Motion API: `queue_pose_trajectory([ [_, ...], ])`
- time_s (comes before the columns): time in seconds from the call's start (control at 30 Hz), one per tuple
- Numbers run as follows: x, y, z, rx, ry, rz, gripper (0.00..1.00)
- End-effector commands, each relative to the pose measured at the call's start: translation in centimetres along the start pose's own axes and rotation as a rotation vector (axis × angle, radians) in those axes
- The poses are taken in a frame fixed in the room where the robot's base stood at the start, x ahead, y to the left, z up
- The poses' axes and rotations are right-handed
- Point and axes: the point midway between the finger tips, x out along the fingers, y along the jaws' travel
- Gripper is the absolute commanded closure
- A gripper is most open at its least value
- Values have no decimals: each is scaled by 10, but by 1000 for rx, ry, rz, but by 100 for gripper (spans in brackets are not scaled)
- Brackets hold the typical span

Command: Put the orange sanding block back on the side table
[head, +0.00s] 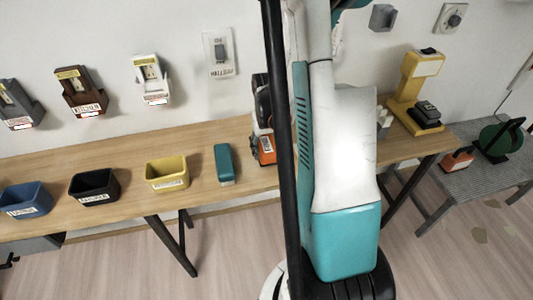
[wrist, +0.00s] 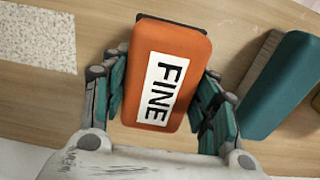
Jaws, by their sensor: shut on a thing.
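The orange sanding block (wrist: 190,50) has a black base and a white label reading FINE. My gripper (wrist: 163,92) is shut on it, one finger against each long side, in the wrist view. In the head view, the block (head: 266,151) shows partly behind my arm, at the wooden bench (head: 110,207). I cannot tell whether it touches the bench top. A grey side table (head: 462,183) stands at the right end. It carries a small orange item with a dark top (head: 458,160) and a green item with a black handle (head: 498,142).
A teal block (head: 224,162) lies left of my gripper. Yellow (head: 167,184), black (head: 94,199) and blue (head: 25,210) bins stand further left. A yellow device (head: 419,95) stands toward the bench's right end. My arm hides part of the bench. The side table's near left part looks clear.

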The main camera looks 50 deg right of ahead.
Motion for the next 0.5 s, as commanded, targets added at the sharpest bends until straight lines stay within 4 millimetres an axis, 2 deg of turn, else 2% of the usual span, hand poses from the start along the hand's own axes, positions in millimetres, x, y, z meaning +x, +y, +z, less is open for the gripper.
queue_pose_trajectory([
  [0.03, 11, 0, 0, 0, 0, 0, 74],
  [0.1, 18, 0, 0, 0, 0, 0, 74],
  [0.5, 22, 0, 0, 0, 0, 0, 74],
])
